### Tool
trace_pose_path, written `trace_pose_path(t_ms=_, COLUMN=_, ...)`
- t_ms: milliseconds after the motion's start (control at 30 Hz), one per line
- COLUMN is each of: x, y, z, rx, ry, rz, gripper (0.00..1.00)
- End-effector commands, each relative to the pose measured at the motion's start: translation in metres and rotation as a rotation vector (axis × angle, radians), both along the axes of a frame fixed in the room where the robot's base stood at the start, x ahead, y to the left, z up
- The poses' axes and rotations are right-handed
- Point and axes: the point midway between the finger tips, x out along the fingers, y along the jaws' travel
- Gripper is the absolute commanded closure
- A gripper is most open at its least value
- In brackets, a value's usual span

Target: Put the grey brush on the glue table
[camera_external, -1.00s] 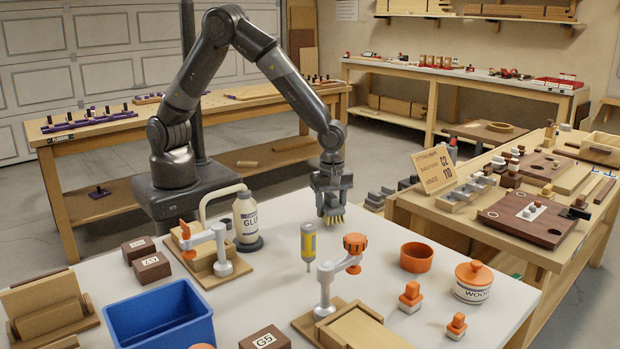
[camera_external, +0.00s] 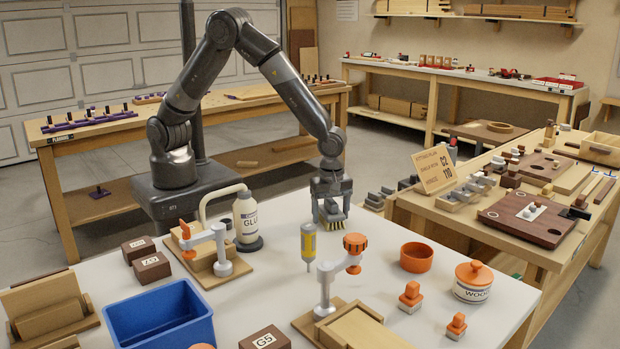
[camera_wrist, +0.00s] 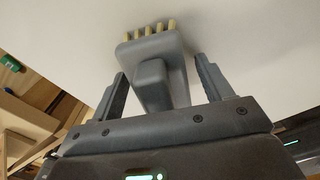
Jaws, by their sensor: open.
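The grey brush (camera_external: 333,211) with pale yellow bristles appears to stand on the white top of the glue table (camera_external: 280,268), near its far edge. My gripper (camera_external: 332,208) is just above and around the brush, pointing down. In the wrist view the brush's grey handle (camera_wrist: 152,84) lies between the two open fingers, with a gap on each side. Its bristles point away from my gripper. The exact contact of the bristles with the table is hard to see.
A glue bottle (camera_external: 246,219) and a clamp (camera_external: 220,250) stand left of the brush. A yellow-and-grey tool (camera_external: 308,243) stands in front of it. An orange bowl (camera_external: 416,257) and a lidded jar (camera_external: 473,281) are to the right. A blue bin (camera_external: 160,316) is at the front left.

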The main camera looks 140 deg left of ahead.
Motion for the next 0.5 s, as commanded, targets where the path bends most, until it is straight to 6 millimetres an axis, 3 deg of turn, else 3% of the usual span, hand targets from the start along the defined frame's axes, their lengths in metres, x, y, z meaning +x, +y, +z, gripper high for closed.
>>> trace_pose_path(t_ms=167, x=0.001, y=0.000, z=0.018, rx=0.002, ry=-0.003, rz=0.000, gripper=0.28)
trace_pose_path(t_ms=500, x=0.001, y=0.000, z=0.090, rx=0.002, ry=-0.004, rz=-0.001, gripper=0.28)
